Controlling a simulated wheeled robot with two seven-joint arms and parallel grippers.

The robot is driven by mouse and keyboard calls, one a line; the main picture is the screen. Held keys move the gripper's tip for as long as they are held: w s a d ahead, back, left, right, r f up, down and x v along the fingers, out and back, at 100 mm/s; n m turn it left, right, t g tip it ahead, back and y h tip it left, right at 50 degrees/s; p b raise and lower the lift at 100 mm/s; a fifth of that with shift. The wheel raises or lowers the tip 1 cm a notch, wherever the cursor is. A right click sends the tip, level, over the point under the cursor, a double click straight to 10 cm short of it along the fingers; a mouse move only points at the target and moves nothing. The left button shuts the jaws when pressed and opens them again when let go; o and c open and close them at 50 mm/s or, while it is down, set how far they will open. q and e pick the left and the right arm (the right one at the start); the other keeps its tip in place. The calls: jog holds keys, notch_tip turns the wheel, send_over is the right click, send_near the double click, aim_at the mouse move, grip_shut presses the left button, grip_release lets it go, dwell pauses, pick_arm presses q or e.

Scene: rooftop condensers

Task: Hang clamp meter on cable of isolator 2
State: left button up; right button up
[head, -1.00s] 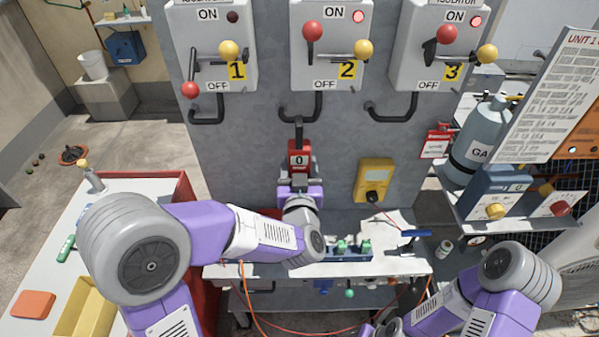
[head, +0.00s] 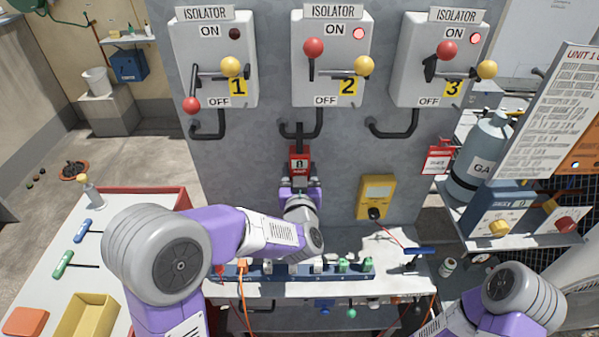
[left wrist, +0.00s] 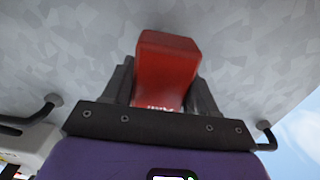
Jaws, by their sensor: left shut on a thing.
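The red clamp meter (head: 299,160) is in my left gripper (head: 299,182), which is shut on its lower body. The meter is upright in front of the grey panel, its dark jaw pointing up. The jaw overlaps the bent black cable (head: 318,125) under isolator 2 (head: 331,60); I cannot tell whether it is around the cable or only in front of it. In the left wrist view the red meter (left wrist: 167,68) sits between the dark fingers (left wrist: 160,100), and its jaw is hidden. My right gripper is out of view.
Isolator 1 (head: 213,60) and isolator 3 (head: 440,60) flank isolator 2, each with its own black cable. A yellow meter (head: 376,195) is on the panel to the right. A blue rail with plugs (head: 290,270) lies below on the white bench.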

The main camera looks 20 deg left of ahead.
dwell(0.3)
pick_arm(q)
jog(key=o, duration=1.3)
jog(key=shift+c, duration=0.2)
